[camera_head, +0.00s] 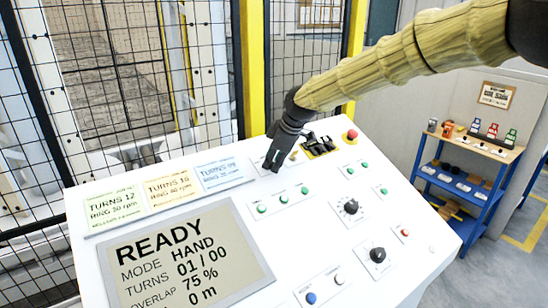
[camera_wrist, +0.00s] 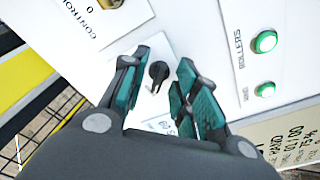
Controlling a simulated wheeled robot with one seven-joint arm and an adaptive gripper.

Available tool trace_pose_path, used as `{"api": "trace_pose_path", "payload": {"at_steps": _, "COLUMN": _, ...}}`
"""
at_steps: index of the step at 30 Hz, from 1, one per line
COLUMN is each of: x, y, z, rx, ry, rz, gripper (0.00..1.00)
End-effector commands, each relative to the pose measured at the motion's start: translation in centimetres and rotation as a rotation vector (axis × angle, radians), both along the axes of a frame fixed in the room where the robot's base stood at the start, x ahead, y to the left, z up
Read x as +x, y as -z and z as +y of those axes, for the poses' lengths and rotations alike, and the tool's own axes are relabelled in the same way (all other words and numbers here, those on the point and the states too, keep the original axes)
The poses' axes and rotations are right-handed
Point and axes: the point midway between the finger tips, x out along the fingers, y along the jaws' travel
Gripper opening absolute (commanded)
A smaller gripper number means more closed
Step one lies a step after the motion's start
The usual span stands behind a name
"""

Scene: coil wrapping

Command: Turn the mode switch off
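A small black rotary switch (camera_wrist: 158,74) on a white plate shows in the wrist view, between the two teal-padded fingers of my gripper (camera_wrist: 164,66). The fingers are apart, one on each side of the knob, with a gap to both. The plate's label is partly hidden by the fingers, so I cannot read it fully. In the camera_head view my gripper (camera_head: 272,162) points down at the upper part of the white control panel (camera_head: 345,275) and hides this switch. The panel's screen (camera_head: 187,257) reads READY, MODE HAND, TURNS 01 / 00.
Green buttons (camera_wrist: 264,41) sit beside the fingers in the wrist view. Several cards (camera_head: 172,188) lie left of my gripper. A mesh fence (camera_head: 120,80) rises behind; a blue shelf (camera_head: 465,175) stands right.

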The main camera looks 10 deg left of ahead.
Motion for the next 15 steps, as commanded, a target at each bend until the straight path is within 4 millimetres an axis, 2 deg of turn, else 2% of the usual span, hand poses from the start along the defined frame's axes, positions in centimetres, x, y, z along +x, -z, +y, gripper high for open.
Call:
{"api": "trace_pose_path", "payload": {"at_steps": 10, "x": 0.12, "y": 0.28, "z": 0.11, "rx": 0.001, "ry": 0.0, "rz": -0.001, "gripper": 0.3}}
{"api": "trace_pose_path", "payload": {"at_steps": 11, "x": 0.12, "y": 0.28, "z": 0.11, "rx": 0.0, "ry": 0.0, "rz": -0.001, "gripper": 0.26}}
{"api": "trace_pose_path", "payload": {"at_steps": 15, "x": 0.12, "y": 0.27, "z": 0.1, "rx": 0.0, "ry": 0.0, "rz": -0.001, "gripper": 0.01}}
